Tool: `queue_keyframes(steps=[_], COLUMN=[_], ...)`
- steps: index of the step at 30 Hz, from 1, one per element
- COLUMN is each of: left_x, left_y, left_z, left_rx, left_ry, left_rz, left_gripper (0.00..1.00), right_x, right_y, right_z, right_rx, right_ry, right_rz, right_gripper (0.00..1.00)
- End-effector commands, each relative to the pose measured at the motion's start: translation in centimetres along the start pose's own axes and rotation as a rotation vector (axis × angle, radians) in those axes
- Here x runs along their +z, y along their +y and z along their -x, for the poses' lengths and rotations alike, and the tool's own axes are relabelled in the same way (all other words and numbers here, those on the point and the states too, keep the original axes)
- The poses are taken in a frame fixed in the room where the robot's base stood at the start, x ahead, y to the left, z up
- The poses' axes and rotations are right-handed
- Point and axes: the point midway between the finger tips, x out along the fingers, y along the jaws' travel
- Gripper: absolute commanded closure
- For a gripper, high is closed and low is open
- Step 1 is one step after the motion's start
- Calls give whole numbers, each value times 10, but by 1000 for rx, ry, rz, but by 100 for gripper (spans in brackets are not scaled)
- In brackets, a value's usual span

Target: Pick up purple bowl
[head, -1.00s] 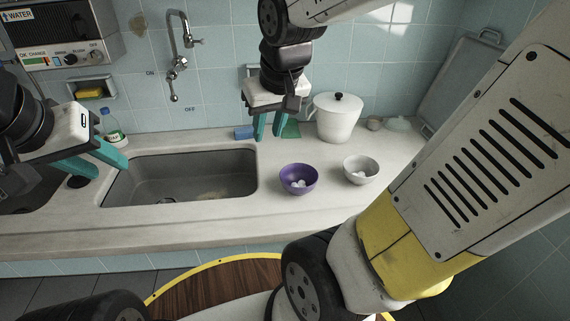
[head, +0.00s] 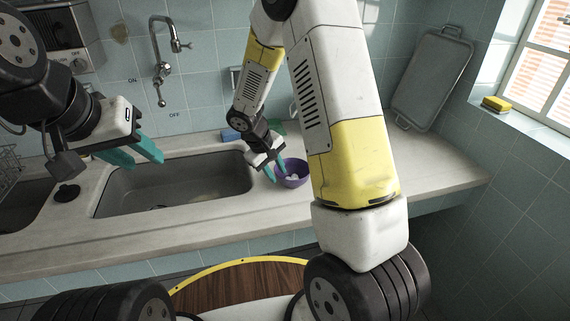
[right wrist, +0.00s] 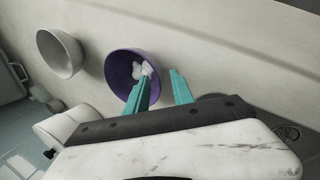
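The purple bowl (head: 293,178) stands upright on the counter right of the sink, with small white pieces inside; it also shows in the right wrist view (right wrist: 122,83). My right gripper (head: 276,170) is at the bowl's left rim, fingers apart. In the right wrist view, one finger of this gripper (right wrist: 163,80) overlaps the bowl's inside and the other is outside its rim. I cannot tell whether either finger touches it. My left gripper (head: 139,160) is open and empty above the sink's left part.
A white bowl (right wrist: 62,54) stands near the purple bowl, hidden behind my right arm in the head view. The sink (head: 170,185) is left of the purple bowl. A tray (head: 434,78) leans on the back wall. The counter's right end is clear.

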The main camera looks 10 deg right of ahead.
Motion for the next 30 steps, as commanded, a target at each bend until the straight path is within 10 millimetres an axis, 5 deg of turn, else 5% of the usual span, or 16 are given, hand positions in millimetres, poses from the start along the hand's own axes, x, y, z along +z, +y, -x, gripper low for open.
queue_keyframes(steps=[12,22,26,30], left_x=[0,0,0,0], left_y=[0,0,0,0], left_z=[0,0,0,0], left_rx=[0,0,0,0], left_ry=[0,0,0,0], left_rz=[0,0,0,0], left_gripper=[62,62,62,62], right_x=[-3,-4,-3,-3], right_y=[6,6,6,6], right_z=[-55,-62,-62,-62], right_rx=[-1,-2,-2,-2], right_ry=[-2,1,1,1], right_rz=[0,-2,-2,-2], right_gripper=[71,71,97,100])
